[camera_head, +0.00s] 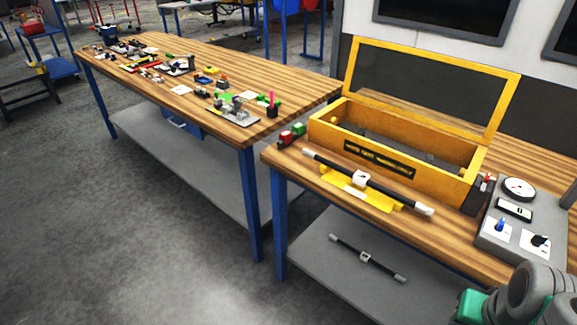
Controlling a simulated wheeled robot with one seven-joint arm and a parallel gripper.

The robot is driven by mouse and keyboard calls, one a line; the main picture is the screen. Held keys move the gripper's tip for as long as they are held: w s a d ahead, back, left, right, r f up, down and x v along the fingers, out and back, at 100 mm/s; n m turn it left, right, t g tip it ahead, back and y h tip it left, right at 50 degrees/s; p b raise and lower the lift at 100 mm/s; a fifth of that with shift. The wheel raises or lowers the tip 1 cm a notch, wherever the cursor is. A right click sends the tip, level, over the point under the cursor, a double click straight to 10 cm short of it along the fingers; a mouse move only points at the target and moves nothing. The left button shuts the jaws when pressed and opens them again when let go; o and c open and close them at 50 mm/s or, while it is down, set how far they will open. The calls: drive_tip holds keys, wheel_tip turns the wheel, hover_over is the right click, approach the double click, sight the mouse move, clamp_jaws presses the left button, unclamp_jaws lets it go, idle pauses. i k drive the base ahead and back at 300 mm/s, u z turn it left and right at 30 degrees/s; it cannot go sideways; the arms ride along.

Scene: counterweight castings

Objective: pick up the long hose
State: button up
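A long black hose (391,192) with pale ends lies across a yellow holder (330,183) near the front edge of the right wooden table. A white block with a dark mark sits at its middle. A similar, smaller-looking black hose (382,265) with pale ends and a white middle block lies on the grey lower shelf under that table. Which of the two is longer is hard to judge, but the upper one looks longer. My gripper is not in view; only grey and green parts of my arm show at the lower right corner.
An open yellow box (330,127) with a raised framed lid stands behind the upper hose. A grey gauge panel (498,243) is to its right. Small red and green items (292,134) sit left. The left table (210,60) holds many small parts. Floor in front is clear.

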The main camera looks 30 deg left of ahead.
sight(362, 179)
drive_tip(key=u, duration=1.2)
drive_tip(key=i, duration=1.05)
drive_tip(key=u, duration=1.15)
drive_tip(key=i, duration=0.35)
